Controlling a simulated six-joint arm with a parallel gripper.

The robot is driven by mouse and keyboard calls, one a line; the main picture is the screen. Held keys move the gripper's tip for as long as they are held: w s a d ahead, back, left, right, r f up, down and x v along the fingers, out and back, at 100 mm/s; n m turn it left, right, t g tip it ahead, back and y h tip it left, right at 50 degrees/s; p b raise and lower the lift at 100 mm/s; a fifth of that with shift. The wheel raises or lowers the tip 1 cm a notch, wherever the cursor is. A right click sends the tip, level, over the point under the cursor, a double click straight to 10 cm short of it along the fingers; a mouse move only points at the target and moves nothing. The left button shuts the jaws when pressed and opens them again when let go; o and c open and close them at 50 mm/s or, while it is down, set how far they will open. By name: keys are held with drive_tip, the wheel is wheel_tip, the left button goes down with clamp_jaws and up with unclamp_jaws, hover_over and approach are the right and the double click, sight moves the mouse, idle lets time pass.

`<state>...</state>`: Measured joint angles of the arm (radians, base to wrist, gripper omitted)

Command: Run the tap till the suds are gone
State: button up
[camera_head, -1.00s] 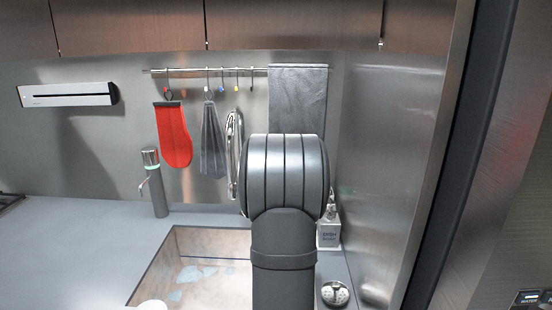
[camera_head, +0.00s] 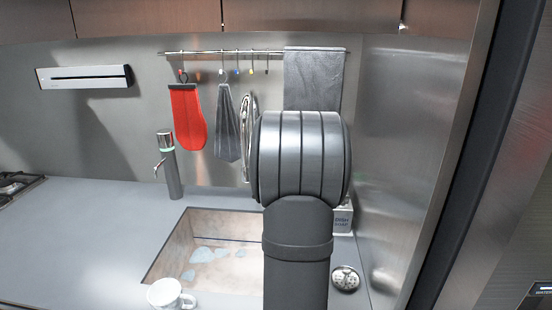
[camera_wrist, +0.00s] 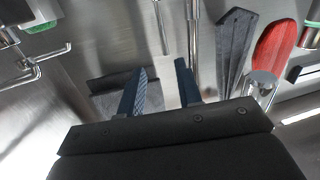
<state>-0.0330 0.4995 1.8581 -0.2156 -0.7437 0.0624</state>
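The tap (camera_head: 170,168) is a slim grey metal post with a green ring near its top and a short spout, standing upright behind the sink. The sink (camera_head: 160,262) is a rectangular basin set in the grey counter; my arm hides its right part. Pale bluish-white patches of suds (camera_head: 205,255) lie on the brownish basin floor. My gripper (camera_wrist: 161,82) shows in the wrist view with its two dark fingers apart and nothing seen between them. In the head view my own arm hides it. I see no water running from the spout.
A white mug (camera_head: 171,296) stands at the sink's front left edge. A soap bottle (camera_head: 343,219) and a round metal strainer (camera_head: 345,279) are to the right. A red mitt (camera_head: 188,117) and grey towel (camera_head: 313,80) hang from a rail. The counter left of the tap is clear.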

drive_tip(key=w+a, duration=0.1)
drive_tip(key=w, duration=0.4)
drive_tip(key=w+a, duration=0.1)
drive_tip(key=w, duration=0.5)
drive_tip(key=w+a+r, duration=0.1)
drive_tip(key=w, duration=0.5)
drive_tip(key=shift+a, duration=0.25)
clamp_jaws()
